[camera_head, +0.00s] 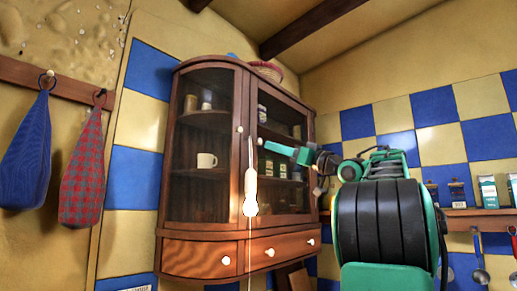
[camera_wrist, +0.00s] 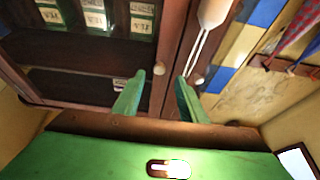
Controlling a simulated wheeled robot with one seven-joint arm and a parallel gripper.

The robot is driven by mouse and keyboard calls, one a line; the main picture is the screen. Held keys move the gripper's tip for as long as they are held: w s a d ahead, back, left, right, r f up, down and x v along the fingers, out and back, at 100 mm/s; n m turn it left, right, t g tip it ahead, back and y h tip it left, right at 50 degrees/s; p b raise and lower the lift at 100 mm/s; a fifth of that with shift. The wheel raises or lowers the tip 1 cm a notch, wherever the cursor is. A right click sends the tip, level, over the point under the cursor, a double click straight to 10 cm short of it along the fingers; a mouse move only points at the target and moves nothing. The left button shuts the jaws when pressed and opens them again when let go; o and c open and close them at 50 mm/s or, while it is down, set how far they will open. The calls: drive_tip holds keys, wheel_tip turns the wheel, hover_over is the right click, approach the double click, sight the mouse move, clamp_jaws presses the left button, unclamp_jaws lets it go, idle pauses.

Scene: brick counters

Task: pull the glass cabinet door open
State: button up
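The brown wooden cabinet (camera_head: 240,236) hangs on the tiled wall. Its left glass door (camera_head: 202,150) and right glass door (camera_head: 283,112) look shut. The left door's small pale knob (camera_head: 239,129) shows near the middle. In the wrist view, one round knob (camera_wrist: 158,69) lies between and just beyond my green fingertips; another knob (camera_wrist: 198,79) is just right of the right finger. My gripper (camera_wrist: 157,92) is open, with a clear gap between the fingers. In the head view, my gripper (camera_head: 276,148) is in front of the right door. Contact with a knob cannot be told.
Drawers with knobs (camera_head: 269,252) sit below the doors. Cups and tins stand inside. Cloths (camera_head: 82,180) hang at left; a shelf with boxes (camera_head: 488,192) is at right.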

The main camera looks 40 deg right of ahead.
sight(261, 143)
drive_tip(key=x, duration=0.7)
drive_tip(key=shift+w+r, duration=0.1)
clamp_jaws()
